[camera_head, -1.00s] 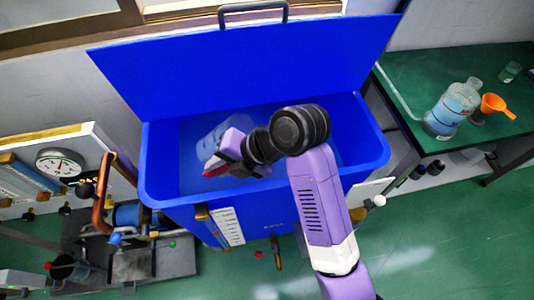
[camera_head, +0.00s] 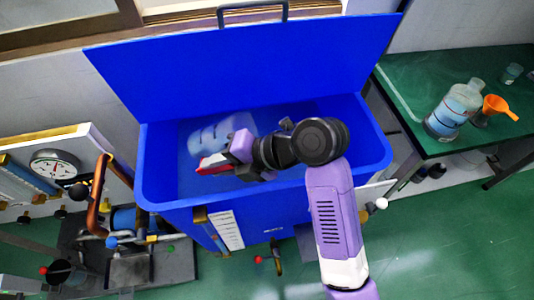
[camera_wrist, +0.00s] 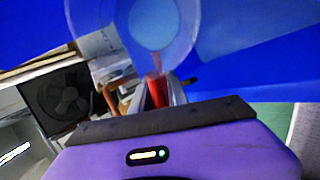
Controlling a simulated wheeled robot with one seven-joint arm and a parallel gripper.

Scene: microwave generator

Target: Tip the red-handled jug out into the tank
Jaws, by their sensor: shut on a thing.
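The blue tank (camera_head: 155,165) stands in the middle with its lid (camera_head: 240,72) raised at the back. The clear jug (camera_head: 222,130) is inside the tank's opening, tilted well over on its side. Its red handle (camera_head: 212,162) is in my gripper (camera_head: 230,158), which is shut on it. In the wrist view the red handle (camera_wrist: 155,90) sits between the fingers (camera_wrist: 160,95), and the clear round body of the jug (camera_wrist: 105,14) fills the top. Whether liquid is leaving the jug I cannot tell.
A green table (camera_head: 410,90) at the right holds a clear blue-tinted bottle (camera_head: 455,108), an orange funnel (camera_head: 495,106) and a small cup (camera_head: 512,73). Pipes (camera_head: 100,195) and a gauge (camera_head: 55,163) stand left of the tank. Green floor (camera_head: 440,240) is clear at the lower right.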

